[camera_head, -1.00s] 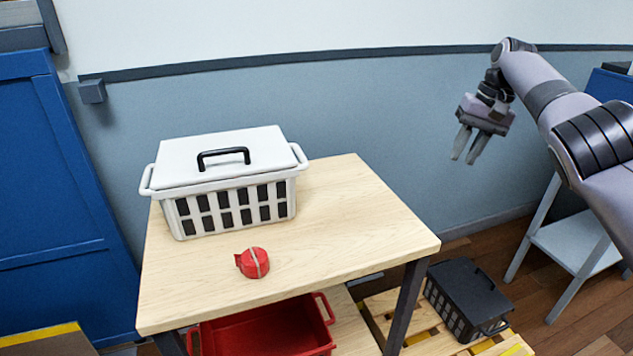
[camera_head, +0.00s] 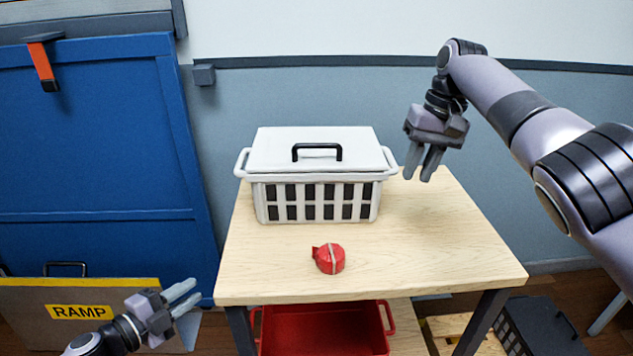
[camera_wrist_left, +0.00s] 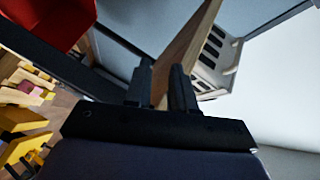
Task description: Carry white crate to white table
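The white crate (camera_head: 315,177), with a lid, a black top handle and white side handles, stands upright on a light wooden tabletop (camera_head: 440,250). Part of it also shows in the left wrist view (camera_wrist_left: 222,55). My right gripper (camera_head: 423,172) is open and empty, above the table just right of the crate and apart from it. My left gripper (camera_head: 187,298) is open and empty, left of the table's front left corner. In the left wrist view its fingers (camera_wrist_left: 160,88) are apart, with the table edge beyond them. No white table can be made out for sure.
A red strap roll (camera_head: 328,258) lies in front of the crate. A red bin (camera_head: 325,330) sits below the tabletop. A black crate (camera_head: 540,328) is on a pallet at lower right. A ramp board (camera_head: 60,300) leans by the blue door (camera_head: 95,150).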

